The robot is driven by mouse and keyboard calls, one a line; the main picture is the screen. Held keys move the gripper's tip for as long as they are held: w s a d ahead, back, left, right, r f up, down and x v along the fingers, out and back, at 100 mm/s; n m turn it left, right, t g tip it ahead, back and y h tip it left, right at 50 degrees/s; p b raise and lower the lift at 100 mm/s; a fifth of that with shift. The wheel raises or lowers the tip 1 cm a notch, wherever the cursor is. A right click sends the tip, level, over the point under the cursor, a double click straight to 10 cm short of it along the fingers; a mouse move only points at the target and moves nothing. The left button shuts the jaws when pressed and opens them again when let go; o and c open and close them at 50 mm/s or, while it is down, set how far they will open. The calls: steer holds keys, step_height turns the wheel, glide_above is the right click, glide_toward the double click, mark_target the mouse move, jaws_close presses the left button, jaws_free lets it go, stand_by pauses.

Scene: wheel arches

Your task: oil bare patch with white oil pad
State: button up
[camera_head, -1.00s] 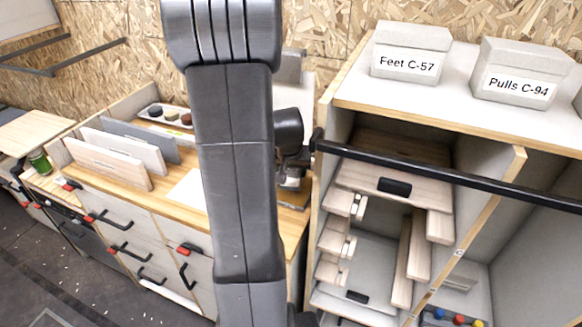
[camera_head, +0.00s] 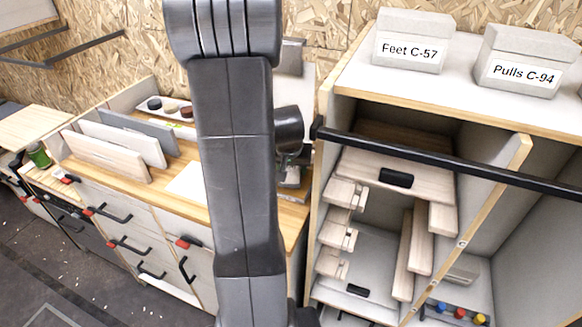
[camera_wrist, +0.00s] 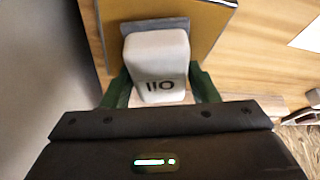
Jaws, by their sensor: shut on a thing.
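In the wrist view, my gripper (camera_wrist: 160,92) has its green fingers on both sides of a white pad (camera_wrist: 158,52). The pad carries dark lettering that looks like "OIL" seen upside down. A grey strip (camera_wrist: 180,22) shows on that panel just beyond the pad. I cannot tell whether the pad touches the panel, and I cannot make out a bare patch for sure. In the head view, my arm hides most of the gripper and the pad.
A wooden bench (camera_head: 176,165) carries upright boards (camera_head: 105,156), a white sheet (camera_head: 188,182) and a tray of small pots (camera_head: 172,108). To the right stands an open cabinet (camera_head: 316,215) with a black bar (camera_head: 440,170) across its front and two labelled boxes (camera_head: 413,45) on top.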

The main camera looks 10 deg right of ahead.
steer(key=shift+s+f+b, duration=0.1)
steer(key=shift+f+b, duration=0.55)
steer(key=shift+b, duration=0.1)
stand_by(1.7)
steer(key=shift+r+p, duration=2.4)
steer(key=shift+r, duration=1.15)
